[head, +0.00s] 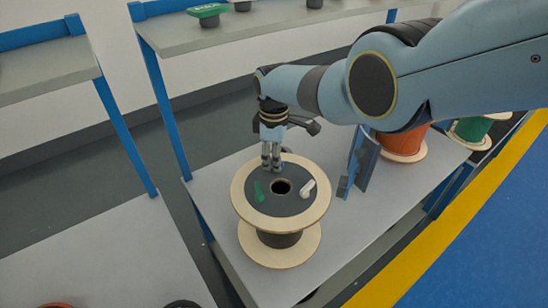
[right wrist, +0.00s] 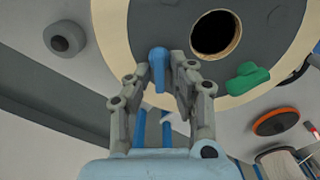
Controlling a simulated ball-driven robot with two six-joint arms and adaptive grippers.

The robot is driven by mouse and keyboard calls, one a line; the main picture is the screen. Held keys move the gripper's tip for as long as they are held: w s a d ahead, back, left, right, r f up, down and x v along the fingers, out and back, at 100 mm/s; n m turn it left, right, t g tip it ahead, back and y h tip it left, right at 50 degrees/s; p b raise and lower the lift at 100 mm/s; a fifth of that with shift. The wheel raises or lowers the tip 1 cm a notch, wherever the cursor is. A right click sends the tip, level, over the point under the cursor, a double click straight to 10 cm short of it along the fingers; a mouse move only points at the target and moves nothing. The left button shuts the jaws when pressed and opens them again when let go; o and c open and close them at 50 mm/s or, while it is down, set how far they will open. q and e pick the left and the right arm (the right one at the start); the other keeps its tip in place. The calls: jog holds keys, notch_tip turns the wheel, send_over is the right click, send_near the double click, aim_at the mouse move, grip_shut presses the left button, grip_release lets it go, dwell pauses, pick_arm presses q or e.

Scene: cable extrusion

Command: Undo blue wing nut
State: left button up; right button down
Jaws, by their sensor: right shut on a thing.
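A cable spool with pale wooden flanges (head: 243,205) and a dark top plate stands upright on the grey table. On the plate, around the central hole, are a green wing nut (head: 259,191) on the left and a white wing nut (head: 308,188) on the right. My right gripper (head: 271,168) points down at the plate's far side. In the right wrist view its fingers (right wrist: 167,75) are closed around the blue wing nut (right wrist: 158,58), near the plate's edge. The head view hides this nut behind the fingers. My left gripper is not in view.
A blue-grey upright bracket (head: 364,160) stands right of the spool. An orange spool (head: 405,142) and a green spool (head: 472,129) stand farther back right. A shelf (head: 190,34) with small items is behind. The table (head: 205,185) is bare left of the spool.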

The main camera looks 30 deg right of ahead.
dwell(0.3)
jog(key=c, duration=1.4)
grip_release()
notch_tip(320, 180, up, 12)
